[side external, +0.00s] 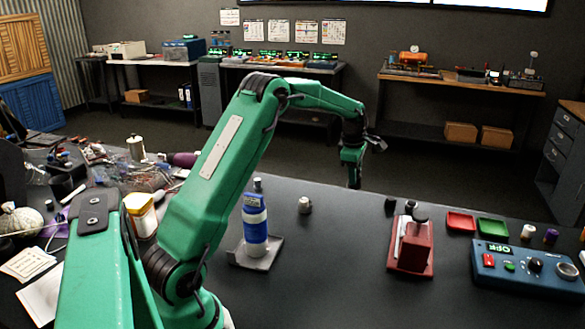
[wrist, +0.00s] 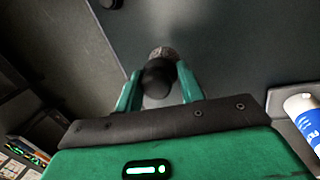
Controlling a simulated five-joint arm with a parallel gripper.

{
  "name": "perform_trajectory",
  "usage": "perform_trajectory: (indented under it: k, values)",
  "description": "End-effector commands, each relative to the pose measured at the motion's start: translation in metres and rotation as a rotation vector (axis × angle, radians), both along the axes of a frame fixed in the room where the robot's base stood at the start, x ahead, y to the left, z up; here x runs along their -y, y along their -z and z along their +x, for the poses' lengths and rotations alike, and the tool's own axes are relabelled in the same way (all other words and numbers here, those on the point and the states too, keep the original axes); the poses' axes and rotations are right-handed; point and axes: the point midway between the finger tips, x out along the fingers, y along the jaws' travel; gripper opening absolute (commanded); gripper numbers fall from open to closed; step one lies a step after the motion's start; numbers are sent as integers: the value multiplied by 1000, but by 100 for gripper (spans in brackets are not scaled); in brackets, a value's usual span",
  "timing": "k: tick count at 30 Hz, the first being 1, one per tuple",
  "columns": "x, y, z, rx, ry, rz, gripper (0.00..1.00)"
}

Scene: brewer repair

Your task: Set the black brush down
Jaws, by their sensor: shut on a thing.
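My gripper (side external: 353,158) is at the far edge of the dark table (side external: 340,265) in the side view, pointing down. Its two green fingers (wrist: 157,82) are shut on the black brush in the wrist view. The black brush (wrist: 157,74) shows its rounded black end toward the camera, with a grey, rough-looking part beyond it. In the side view only a small dark tip of the brush (side external: 354,183) shows below the fingers. I cannot tell whether it touches the table.
A blue and white bottle (side external: 255,222) stands on a grey plate. A small whitish knob-like part (side external: 304,205) is right of it. A red stand (side external: 410,258), red tray (side external: 460,222), green tray (side external: 492,227) and blue control box (side external: 525,272) are at right. Clutter fills the left; the middle front is clear.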

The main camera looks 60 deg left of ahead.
Motion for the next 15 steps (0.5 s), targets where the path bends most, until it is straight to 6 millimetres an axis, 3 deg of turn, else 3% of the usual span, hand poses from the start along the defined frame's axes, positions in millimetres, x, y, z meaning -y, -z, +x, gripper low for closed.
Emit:
perform_trajectory:
  k: [8,15]
  values:
    - [-9,-3,-18,-2,-34,-2,15]
    - [-26,-7,-64,-7,-114,-9,15]
